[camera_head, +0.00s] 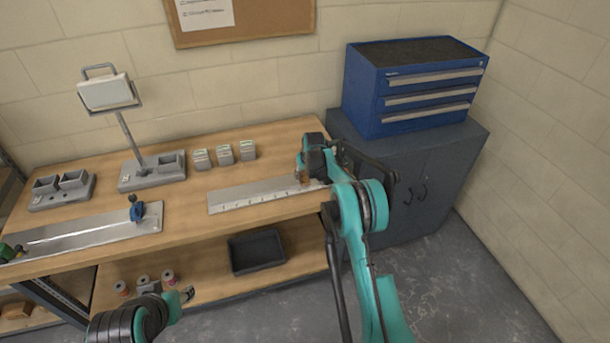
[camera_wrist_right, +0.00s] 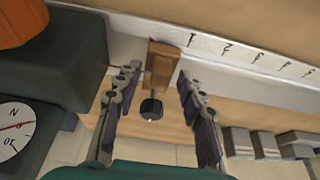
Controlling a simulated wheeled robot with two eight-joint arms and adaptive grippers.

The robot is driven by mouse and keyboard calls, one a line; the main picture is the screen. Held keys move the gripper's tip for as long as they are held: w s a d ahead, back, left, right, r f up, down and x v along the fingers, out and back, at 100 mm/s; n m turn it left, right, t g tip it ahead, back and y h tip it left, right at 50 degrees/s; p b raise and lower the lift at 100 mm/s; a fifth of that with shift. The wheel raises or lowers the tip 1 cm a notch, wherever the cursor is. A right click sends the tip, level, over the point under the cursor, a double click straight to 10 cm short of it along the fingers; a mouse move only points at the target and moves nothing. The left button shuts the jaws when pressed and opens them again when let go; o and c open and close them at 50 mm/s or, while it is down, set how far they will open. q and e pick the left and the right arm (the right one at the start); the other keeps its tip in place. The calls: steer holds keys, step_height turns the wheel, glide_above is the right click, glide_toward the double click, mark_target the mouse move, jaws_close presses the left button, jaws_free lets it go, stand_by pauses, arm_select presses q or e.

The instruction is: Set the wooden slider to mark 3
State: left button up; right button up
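The wooden slider (camera_wrist_right: 160,65) with a dark round knob (camera_wrist_right: 151,107) sits at the left end of the white marked scale (camera_wrist_right: 245,53) in the right wrist view, just left of the first visible mark. In the head view the slider (camera_head: 304,178) is at the right end of the scale plate (camera_head: 255,194), partly hidden by my right gripper (camera_head: 302,166). In the right wrist view my right gripper (camera_wrist_right: 158,80) is open, one finger on each side of the slider, with gaps showing. My left gripper (camera_head: 187,293) is low, in front of the bench; its opening is unclear.
Three small grey blocks (camera_head: 224,154) and a lamp stand (camera_head: 152,170) are behind. A blue drawer unit (camera_head: 415,85) stands on a grey cabinet (camera_head: 420,165) at right. A black tray (camera_head: 257,251) is on the lower shelf.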

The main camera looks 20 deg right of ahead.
jaws_close()
steer(key=a+b, duration=0.1)
steer(key=a, duration=0.9)
steer(key=a+b, duration=0.1)
steer(key=a, duration=0.4)
steer(key=shift+s+a+b, duration=0.1)
steer(key=shift+s+b, duration=0.2)
steer(key=shift+b, duration=0.05)
jaws_free()
steer(key=v, duration=1.2)
